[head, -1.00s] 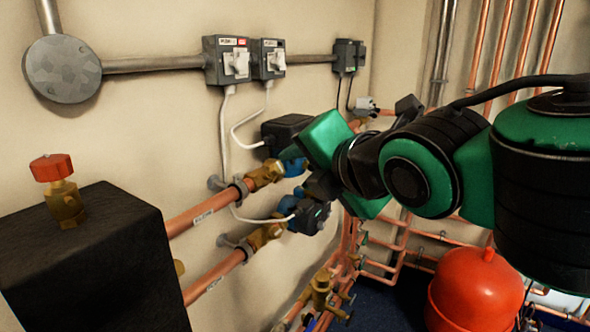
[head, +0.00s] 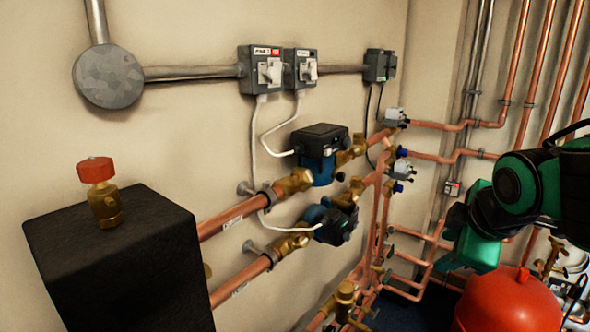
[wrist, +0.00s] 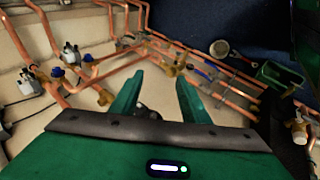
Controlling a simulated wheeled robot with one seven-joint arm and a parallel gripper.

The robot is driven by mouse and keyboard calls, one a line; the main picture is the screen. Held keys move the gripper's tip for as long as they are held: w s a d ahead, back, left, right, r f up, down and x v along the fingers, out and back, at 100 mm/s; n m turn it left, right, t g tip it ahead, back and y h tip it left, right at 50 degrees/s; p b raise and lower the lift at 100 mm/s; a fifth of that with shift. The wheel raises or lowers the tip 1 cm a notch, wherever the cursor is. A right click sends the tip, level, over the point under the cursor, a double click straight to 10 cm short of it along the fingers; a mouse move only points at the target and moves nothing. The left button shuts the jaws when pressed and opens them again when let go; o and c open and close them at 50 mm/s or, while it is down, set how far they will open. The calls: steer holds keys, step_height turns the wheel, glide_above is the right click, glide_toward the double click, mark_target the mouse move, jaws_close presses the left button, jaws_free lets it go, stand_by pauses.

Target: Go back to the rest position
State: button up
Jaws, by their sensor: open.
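My arm is folded at the right side of the head view, with my green gripper (head: 452,262) low in front of the pipes and just above and left of the red vessel. In the wrist view, the two green fingers of my gripper (wrist: 157,92) stand apart with nothing between them. Pipes and dark blue floor lie beyond the fingers.
Two pumps, an upper one (head: 318,150) and a lower one (head: 332,222), sit on copper pipes along the wall. Switches (head: 262,70) are mounted above them. A red vessel (head: 510,302) stands close below my arm. A black box (head: 115,260) is at front left.

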steer(key=s+d+f+m+g, duration=0.3)
steer(key=s+d+f+m, duration=0.2)
steer(key=s+m, duration=0.3)
steer(key=s+d+f+m+g+y, duration=0.1)
steer(key=s+d+f+m+g, duration=0.3)
steer(key=s+d+m, duration=0.3)
steer(key=s+f+m, duration=0.1)
steer(key=s+m, duration=0.1)
steer(key=m, duration=0.1)
steer(key=shift+s+f, duration=0.2)
steer(key=shift+f, duration=0.1)
steer(key=shift+w+f, duration=0.25)
steer(key=shift+w, duration=0.4)
